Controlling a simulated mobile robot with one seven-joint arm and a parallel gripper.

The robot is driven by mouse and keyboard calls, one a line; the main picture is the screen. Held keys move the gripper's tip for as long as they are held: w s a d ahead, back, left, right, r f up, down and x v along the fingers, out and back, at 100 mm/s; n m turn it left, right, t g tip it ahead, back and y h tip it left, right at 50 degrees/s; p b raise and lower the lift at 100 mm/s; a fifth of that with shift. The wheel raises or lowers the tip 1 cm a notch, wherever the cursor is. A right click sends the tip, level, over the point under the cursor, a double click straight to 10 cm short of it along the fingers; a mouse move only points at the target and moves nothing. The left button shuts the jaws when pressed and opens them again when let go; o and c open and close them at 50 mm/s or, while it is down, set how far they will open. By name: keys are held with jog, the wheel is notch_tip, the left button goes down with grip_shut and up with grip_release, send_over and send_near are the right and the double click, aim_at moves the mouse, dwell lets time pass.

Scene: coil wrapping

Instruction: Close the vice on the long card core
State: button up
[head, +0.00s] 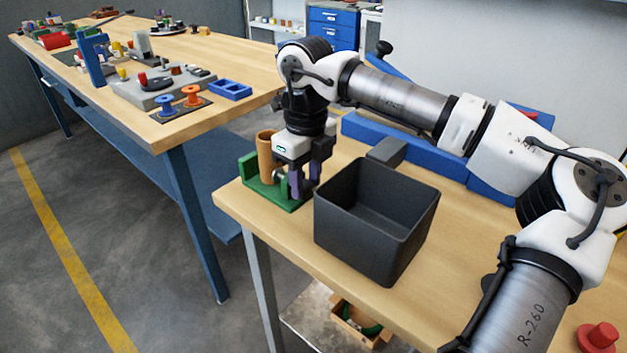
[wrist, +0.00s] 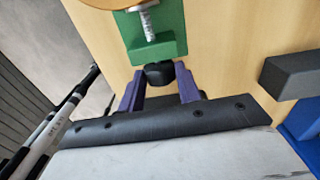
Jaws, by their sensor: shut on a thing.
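The green vice (head: 249,168) sits near the left corner of the near table. The long card core (head: 267,155), a brown tube, stands upright in it; I cannot tell whether the moving jaw touches it. In the wrist view, the green jaw block (wrist: 155,50) and a metal screw (wrist: 148,22) show, with a brown edge of the core at the top. My gripper (head: 305,180) points down beside the vice. Its purple fingers are shut on a black knob (wrist: 158,73) in line with the screw. Part of the knob is hidden by the fingers.
A black open bin (head: 378,222) stands close to the right of my gripper. A dark grey block (head: 388,150) lies behind it, before a blue raised edge (head: 430,153). The table's left edge is near the vice. Another bench (head: 200,50) with several parts stands beyond a gap.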

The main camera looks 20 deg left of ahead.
jog(key=shift+w+d+r+g+y+p, duration=0.15)
jog(key=shift+r+g+y+p, duration=0.15)
jog(key=shift+g+p, duration=0.55)
jog(key=shift+w+g+p, duration=0.1)
jog(key=shift+g+p, duration=0.25)
jog(key=shift+p, duration=0.45)
jog(key=shift+w+f+g+y+p, duration=0.15)
jog(key=shift+f+g+y+p, duration=0.25)
jog(key=shift+g, duration=0.2)
jog(key=o, duration=0.6)
